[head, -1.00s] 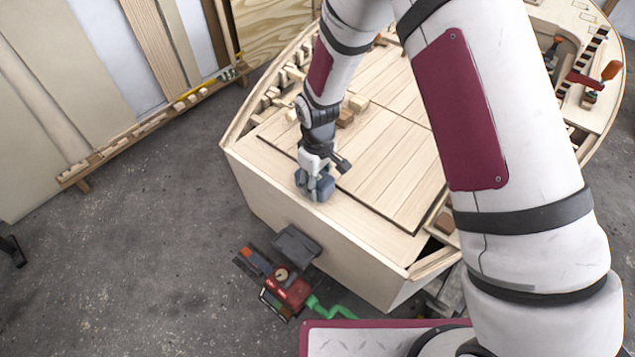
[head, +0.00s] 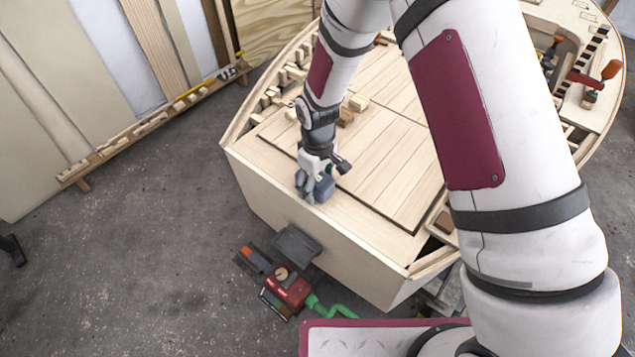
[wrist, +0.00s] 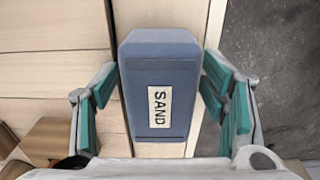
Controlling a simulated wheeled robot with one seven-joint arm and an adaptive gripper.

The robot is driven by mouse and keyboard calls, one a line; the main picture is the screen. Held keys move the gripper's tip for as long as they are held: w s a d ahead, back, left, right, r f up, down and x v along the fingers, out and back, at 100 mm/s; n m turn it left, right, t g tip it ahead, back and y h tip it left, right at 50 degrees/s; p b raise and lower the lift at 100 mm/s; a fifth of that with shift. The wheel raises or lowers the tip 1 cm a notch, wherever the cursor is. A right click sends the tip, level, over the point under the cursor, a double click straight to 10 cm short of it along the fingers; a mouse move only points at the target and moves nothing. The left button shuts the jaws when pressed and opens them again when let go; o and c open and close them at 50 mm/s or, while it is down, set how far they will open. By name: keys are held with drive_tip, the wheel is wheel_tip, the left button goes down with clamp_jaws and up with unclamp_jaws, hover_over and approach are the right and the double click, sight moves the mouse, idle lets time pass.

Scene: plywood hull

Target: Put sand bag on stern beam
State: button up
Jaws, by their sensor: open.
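The sand bag (wrist: 158,55) is a blue-grey block with a white SAND label. In the wrist view it lies between my open fingers, with a narrow gap on each side. In the head view the bag (head: 326,190) shows partly behind my gripper (head: 314,188), at the stern end of the hull. The stern beam (head: 372,232) is the pale wooden strip along that end. The bag appears to lie on it, though its underside is hidden. In the wrist view the pale beam (wrist: 204,130) shows beside the bag.
Loose wood blocks (head: 357,103) lie on the deck behind my gripper. A dark bracket (head: 297,243) sticks out from the transom, with a red pump (head: 288,290) and green hose below it on the floor. Bare floor lies beyond the hull's edge.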

sight(318, 178)
wheel_tip(318, 178, up, 12)
drive_tip(key=shift+b, duration=0.3)
drive_tip(key=shift+r, duration=0.1)
